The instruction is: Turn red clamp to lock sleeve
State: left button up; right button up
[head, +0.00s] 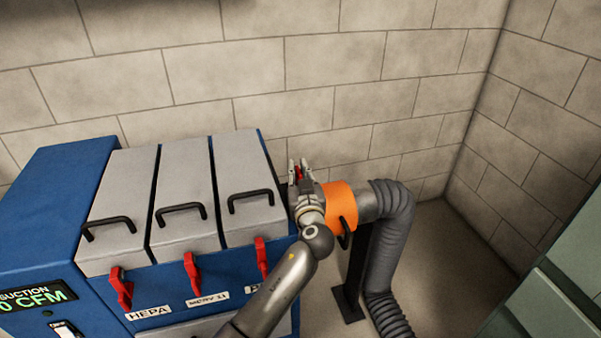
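The orange sleeve (340,205) sits around the end of the grey hose, to the right of the blue machine. A black handle (345,236) shows on its lower side. A small red part, likely the red clamp (299,174), shows between the fingertips of my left gripper (298,168). The gripper is beside the machine's right side, left of the sleeve, with its fingers pointing away from me. The gripper and wrist hide most of the red part and the joint there. I cannot tell whether the fingers press on it. My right gripper is out of view.
The blue machine (60,185) has grey filter lids with black handles and several red latches (192,272) on its front. The ribbed grey hose (394,240) bends down to the floor beside a black stand (355,270). A green cabinet (560,290) stands at right.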

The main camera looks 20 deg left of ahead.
pick_arm(q)
jog(key=shift+o, duration=1.4)
jog(key=v, duration=1.2)
